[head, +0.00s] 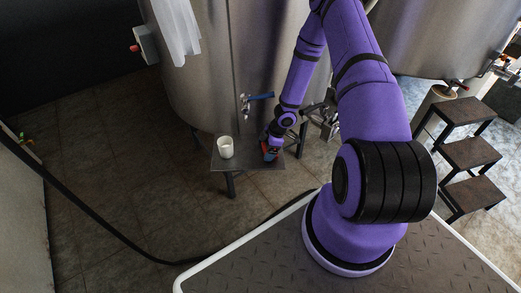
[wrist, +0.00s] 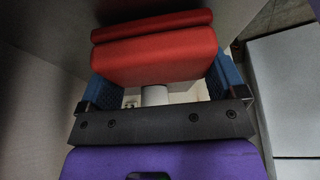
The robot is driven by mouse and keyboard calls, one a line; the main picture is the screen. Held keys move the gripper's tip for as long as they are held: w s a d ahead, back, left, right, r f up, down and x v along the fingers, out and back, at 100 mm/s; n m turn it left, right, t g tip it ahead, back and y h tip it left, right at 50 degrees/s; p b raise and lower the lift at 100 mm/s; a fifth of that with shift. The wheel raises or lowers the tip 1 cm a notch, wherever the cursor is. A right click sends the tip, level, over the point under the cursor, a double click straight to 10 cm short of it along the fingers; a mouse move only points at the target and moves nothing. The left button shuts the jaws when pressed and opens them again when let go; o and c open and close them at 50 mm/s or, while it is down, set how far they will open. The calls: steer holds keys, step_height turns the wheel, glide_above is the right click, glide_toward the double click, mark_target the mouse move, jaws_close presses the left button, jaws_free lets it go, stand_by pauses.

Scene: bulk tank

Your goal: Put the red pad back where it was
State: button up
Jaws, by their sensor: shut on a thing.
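The red pad (wrist: 155,55) fills the space between the two blue fingers of my gripper (wrist: 158,72) in the wrist view. My gripper is shut on it. A thinner red strip (wrist: 152,25) shows just beyond it; I cannot tell whether it is a second piece or part of the same pad. In the head view my gripper (head: 270,154) is low at the right part of a small grey table (head: 240,164) in front of the steel tank. Only a little red shows there, and I cannot tell whether the pad touches the tabletop.
A white cup (head: 225,147) stands on the table, left of my gripper. A valve with a blue handle (head: 260,97) sticks out of the tank (head: 205,95) above the table. A step stool (head: 470,153) stands at the right.

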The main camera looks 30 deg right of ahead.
steer(key=shift+f, duration=0.2)
steer(key=o, duration=0.5)
steer(key=shift+o, duration=0.2)
steer(key=shift+r, duration=0.1)
steer(key=v, duration=1.2)
steer(key=shift+s, duration=0.15)
